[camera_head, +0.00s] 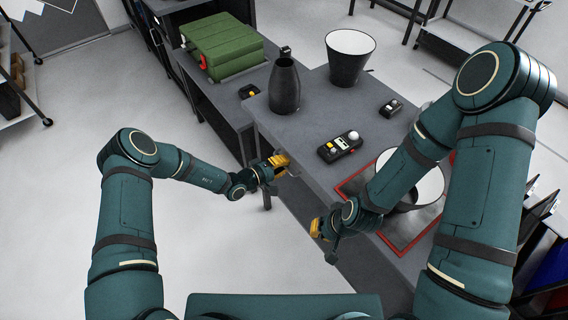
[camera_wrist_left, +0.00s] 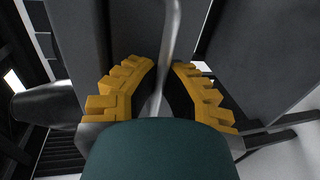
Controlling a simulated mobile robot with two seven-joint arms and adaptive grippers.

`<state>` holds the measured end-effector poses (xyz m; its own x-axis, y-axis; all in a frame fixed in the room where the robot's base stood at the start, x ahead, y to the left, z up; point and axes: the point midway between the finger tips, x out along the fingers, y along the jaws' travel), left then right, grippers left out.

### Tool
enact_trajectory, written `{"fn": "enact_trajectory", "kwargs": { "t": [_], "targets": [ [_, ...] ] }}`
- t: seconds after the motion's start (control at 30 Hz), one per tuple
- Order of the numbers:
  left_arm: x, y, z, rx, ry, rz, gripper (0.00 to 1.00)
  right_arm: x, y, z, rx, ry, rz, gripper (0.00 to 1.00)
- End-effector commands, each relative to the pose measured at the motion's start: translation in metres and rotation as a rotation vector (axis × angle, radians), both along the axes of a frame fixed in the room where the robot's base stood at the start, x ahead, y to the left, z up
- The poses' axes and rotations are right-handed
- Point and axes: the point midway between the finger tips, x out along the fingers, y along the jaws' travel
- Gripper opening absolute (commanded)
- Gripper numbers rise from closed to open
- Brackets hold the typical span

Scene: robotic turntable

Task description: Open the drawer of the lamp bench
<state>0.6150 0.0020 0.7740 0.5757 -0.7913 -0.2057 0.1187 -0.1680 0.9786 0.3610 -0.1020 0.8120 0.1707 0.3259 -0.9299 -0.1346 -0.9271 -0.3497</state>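The grey bench (camera_head: 305,112) stands right of centre in the head view. Its dark front (camera_head: 300,203) faces me; I cannot make out the drawer's edges there. My left gripper (camera_head: 280,163) is at the bench's front edge, near its left corner. In the left wrist view its yellow-padded fingers (camera_wrist_left: 163,88) are spread apart. A thin grey bar (camera_wrist_left: 169,45), perhaps the drawer handle, passes between them; neither finger clearly touches it. My right gripper (camera_head: 317,228) is lower, by the bench's front near the red-edged mat; its finger opening is unclear.
On the bench stand a dark vase (camera_head: 285,87), a black white-topped shade (camera_head: 347,66), a control box (camera_head: 340,146) and a small device (camera_head: 391,108). A red-edged mat (camera_head: 402,240) lies at right. A green case (camera_head: 222,45) sits behind.

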Motion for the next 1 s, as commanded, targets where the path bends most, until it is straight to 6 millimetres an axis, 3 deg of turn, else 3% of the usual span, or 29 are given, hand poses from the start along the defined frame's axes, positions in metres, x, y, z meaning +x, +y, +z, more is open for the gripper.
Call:
{"fn": "enact_trajectory", "kwargs": {
  "t": [0.27,0.5,0.8,1.0],
  "targets": [
    [-0.028,0.039,0.003,0.001,0.005,0.004,0.00,0.005,-0.001,0.020,-0.002,-0.012,-0.009,0.00],
    [-0.072,0.101,0.002,0.002,0.006,0.006,0.00,0.005,-0.002,0.041,0.002,-0.014,-0.010,0.00],
    [-0.123,0.170,0.000,0.001,0.002,0.004,0.00,0.005,-0.002,0.046,0.003,-0.013,-0.009,0.00],
    [-0.145,0.199,0.000,0.000,0.002,0.001,0.00,0.005,-0.002,0.045,0.003,-0.013,-0.009,0.00]
  ]
}}
